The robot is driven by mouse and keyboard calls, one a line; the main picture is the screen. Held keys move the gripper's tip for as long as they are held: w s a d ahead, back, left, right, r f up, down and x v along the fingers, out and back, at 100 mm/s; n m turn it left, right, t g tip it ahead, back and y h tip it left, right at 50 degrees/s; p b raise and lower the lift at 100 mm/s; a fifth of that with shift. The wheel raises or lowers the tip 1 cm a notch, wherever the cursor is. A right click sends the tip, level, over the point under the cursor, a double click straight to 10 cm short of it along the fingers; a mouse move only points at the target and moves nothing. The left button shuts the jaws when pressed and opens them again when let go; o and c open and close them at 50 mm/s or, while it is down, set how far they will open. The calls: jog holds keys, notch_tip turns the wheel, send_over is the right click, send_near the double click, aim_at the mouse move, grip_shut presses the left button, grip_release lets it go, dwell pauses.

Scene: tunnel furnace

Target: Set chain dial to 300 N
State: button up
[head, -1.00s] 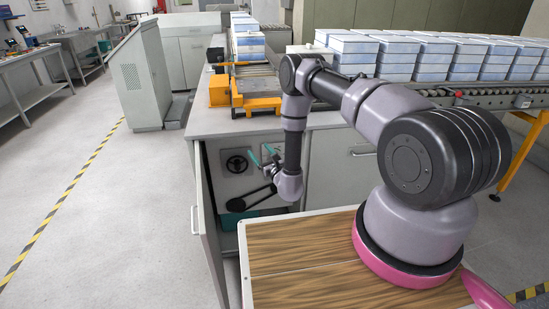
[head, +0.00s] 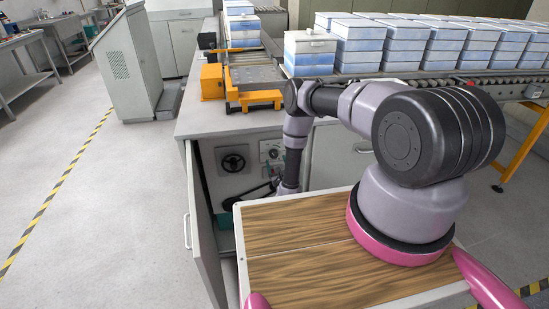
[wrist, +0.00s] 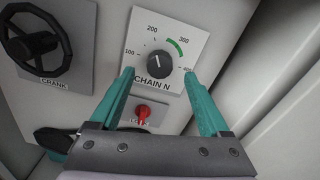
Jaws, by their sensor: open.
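The chain dial (wrist: 160,64) is a black round knob on a white plate marked CHAIN N, with 100 to 400 around it and a green arc near 300. Its white pointer line points up and slightly left, roughly toward 200. My gripper (wrist: 159,75) is open and empty. In the wrist view its teal fingertips appear at the left and right of the knob, slightly below its centre; I cannot tell their distance from the plate.
Left of the dial is a black crank wheel (wrist: 36,42). A red switch (wrist: 142,111) sits just below the dial. The open cabinet door (head: 203,225) stands at the left. The wooden-topped surface (head: 300,250) lies in front; floor at left is clear.

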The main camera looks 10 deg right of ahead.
aim_at(275, 156)
jog(key=shift+w, duration=2.1)
grip_shut()
jog(key=shift+m, duration=0.3)
jog(key=shift+d+m, duration=0.15)
jog(key=shift+m, duration=0.65)
jog(key=m, duration=0.3)
jog(key=shift+m, duration=0.3)
jog(key=m, duration=0.6)
jog(key=shift+s, duration=0.1)
jog(key=shift+f, duration=0.1)
